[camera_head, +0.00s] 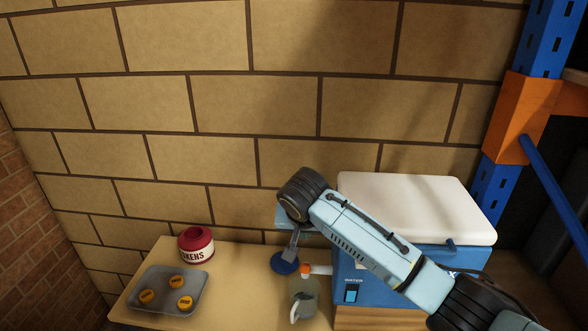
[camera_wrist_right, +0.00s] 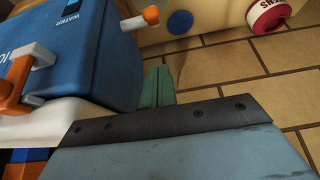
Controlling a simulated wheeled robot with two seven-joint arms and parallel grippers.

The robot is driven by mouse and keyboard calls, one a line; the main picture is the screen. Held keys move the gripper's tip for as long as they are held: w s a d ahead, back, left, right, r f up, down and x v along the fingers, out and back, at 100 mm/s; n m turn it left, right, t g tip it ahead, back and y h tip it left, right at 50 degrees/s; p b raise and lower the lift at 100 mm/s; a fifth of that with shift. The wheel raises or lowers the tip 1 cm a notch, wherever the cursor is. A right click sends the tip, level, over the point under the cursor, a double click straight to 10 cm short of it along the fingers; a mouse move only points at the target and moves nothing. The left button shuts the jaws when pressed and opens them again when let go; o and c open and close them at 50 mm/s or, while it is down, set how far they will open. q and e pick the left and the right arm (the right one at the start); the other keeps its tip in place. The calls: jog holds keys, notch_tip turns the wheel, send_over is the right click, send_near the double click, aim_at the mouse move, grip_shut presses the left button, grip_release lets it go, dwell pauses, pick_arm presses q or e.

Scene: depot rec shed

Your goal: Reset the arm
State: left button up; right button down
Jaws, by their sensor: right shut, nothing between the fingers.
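My right arm (camera_head: 365,235) comes in from the lower right and reaches up and left across the front of a blue water cooler. My right gripper (camera_head: 290,254) points down beside the cooler's left side, in front of the wall. Its teal fingers (camera_wrist_right: 158,88) are shut with nothing between them in the right wrist view. My left gripper is in neither view.
The blue cooler (camera_head: 379,262) has a white lid (camera_head: 415,200) and an orange-tipped tap (camera_head: 306,270). A mug (camera_head: 302,302) stands below the tap, near a blue disc (camera_head: 284,266). The table's middle is clear.

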jog(key=s+d+f+n+g+y, duration=0.1)
jog(key=s+f+y, duration=0.1)
jog(key=s+f, duration=0.55)
jog(key=s+d+f+n+g+y, duration=0.15)
jog(key=s+f, duration=0.25)
jog(key=s, duration=0.6)
jog(key=s+d+h, duration=0.3)
jog(key=s+d, duration=1.2)
jog(key=s, duration=0.5)
notch_tip(320, 180, down, 28)
jog(key=n+b, duration=0.1)
jog(key=b, duration=0.4)
jog(key=s+d+f+g+b, duration=0.1)
jog(key=s+f+b, duration=0.2)
jog(key=s+f, duration=0.5)
jog(key=s+d+f+g+b, duration=0.1)
jog(key=s+d+f+b, duration=0.1)
jog(key=s+f, duration=0.7)
notch_tip(320, 180, down, 6)
jog(key=shift+s+f+b, duration=0.1)
jog(key=shift+s+b, duration=0.15)
jog(key=shift+b, duration=0.3)
